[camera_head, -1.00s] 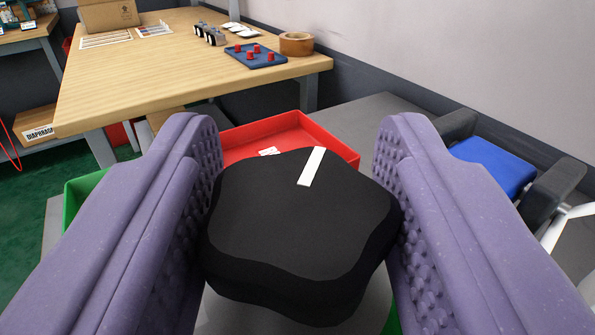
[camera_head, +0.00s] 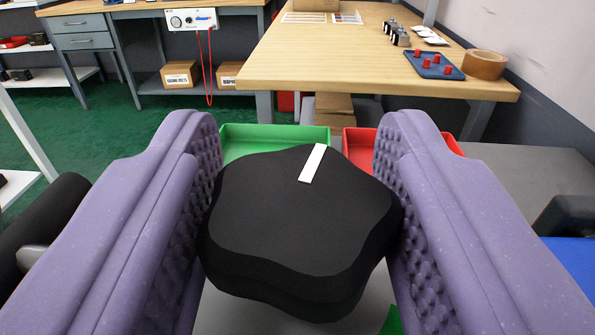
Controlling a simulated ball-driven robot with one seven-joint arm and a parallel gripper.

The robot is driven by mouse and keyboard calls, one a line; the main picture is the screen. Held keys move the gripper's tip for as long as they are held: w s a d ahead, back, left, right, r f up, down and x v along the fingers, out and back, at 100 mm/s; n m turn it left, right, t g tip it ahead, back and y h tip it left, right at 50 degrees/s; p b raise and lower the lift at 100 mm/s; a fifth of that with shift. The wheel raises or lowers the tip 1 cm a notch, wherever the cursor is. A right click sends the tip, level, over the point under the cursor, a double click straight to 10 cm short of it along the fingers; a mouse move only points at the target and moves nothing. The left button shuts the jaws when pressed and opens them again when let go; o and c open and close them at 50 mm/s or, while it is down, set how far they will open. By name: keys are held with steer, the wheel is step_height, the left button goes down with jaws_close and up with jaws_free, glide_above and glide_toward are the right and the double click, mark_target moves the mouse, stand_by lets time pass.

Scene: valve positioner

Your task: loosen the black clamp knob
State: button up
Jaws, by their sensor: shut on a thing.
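The black clamp knob (camera_head: 295,220) is a lobed black knob with a white mark (camera_head: 313,163) on its top, near the far edge. It fills the middle of the camera view. My gripper (camera_head: 300,215) has two purple padded fingers, one on each side of the knob. The fingers are shut on the knob and touch its left and right sides. What lies under the knob is hidden.
Behind the knob stand a green tray (camera_head: 265,136) and a red tray (camera_head: 447,140). A wooden table (camera_head: 350,55) is farther back, with a tape roll (camera_head: 485,65) and a blue tray (camera_head: 436,68). A blue thing (camera_head: 575,262) is at the right edge.

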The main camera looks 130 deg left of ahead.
mark_target(304, 198)
steer(key=n+g+h+b, duration=0.2)
steer(key=n+g+h, duration=0.1)
steer(key=g+h, duration=0.1)
steer(key=shift+f+n, duration=0.15)
steer(key=shift+n, duration=0.25)
steer(key=shift+n+g+h+b, duration=0.7)
steer(key=shift+n+g+h, duration=0.65)
steer(key=shift+h, duration=0.85)
steer(key=shift+n+h, duration=0.3)
steer(key=shift+n, duration=0.05)
steer(key=o, duration=1)
steer(key=shift+c, duration=0.2)
step_height(304, 198, up, 4)
steer(key=shift+p, duration=0.95)
steer(key=s+d+p, duration=0.1)
steer(key=s+d, duration=0.3)
steer(key=s, duration=0.2)
steer(key=s+d+r+p, duration=0.1)
steer(key=s+d+p, duration=0.1)
steer(key=s+d, duration=0.2)
steer(key=s, duration=0.3)
steer(key=shift+s+d, duration=0.2)
steer(key=shift+s, duration=0.1)
